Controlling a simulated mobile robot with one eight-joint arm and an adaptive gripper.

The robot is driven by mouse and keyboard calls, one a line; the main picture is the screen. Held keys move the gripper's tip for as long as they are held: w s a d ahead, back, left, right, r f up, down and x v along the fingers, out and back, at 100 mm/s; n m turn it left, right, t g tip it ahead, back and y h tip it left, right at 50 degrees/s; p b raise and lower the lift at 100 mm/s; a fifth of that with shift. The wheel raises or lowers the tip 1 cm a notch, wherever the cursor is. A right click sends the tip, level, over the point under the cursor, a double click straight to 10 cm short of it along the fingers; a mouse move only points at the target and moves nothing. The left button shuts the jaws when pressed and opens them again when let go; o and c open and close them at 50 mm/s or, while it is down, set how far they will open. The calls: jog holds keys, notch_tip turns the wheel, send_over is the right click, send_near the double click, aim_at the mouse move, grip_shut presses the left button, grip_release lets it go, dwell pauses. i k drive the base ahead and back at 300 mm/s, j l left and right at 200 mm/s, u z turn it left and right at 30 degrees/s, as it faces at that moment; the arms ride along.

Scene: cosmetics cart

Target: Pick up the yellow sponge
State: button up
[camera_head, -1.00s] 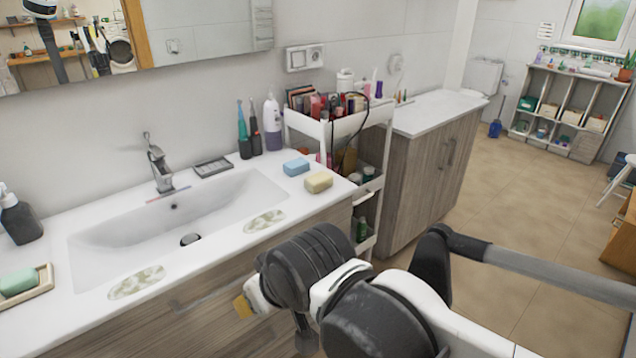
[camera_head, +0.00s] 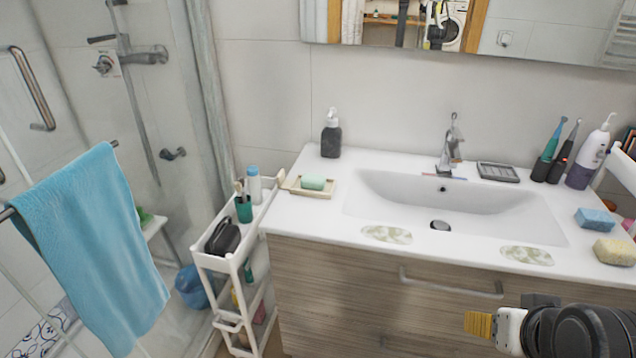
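The yellow sponge (camera_head: 615,252) is a pale yellow block on the white counter, at the right edge of the view. A blue sponge (camera_head: 595,220) lies just behind it. My gripper (camera_head: 478,324) is low at the right, in front of the drawer front, left of and below the yellow sponge in the picture and apart from it. Only a ridged orange-yellow tip shows, and I cannot tell whether the fingers are open or shut. My dark arm joint hides what is behind it at the bottom right.
The white sink counter (camera_head: 300,205) carries a green soap on a tray (camera_head: 312,193), a dark dispenser (camera_head: 331,140), toothbrushes and a lotion bottle (camera_head: 590,160). A white cart (camera_head: 222,262) stands left of it. A blue towel (camera_head: 95,250) hangs at the far left.

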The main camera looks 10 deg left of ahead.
aim_at(617, 252)
jog(key=i+l+z, duration=0.1)
jog(key=i, duration=0.5)
jog(key=i+l, duration=0.15)
jog(key=i, duration=0.4)
jog(key=z, duration=0.05)
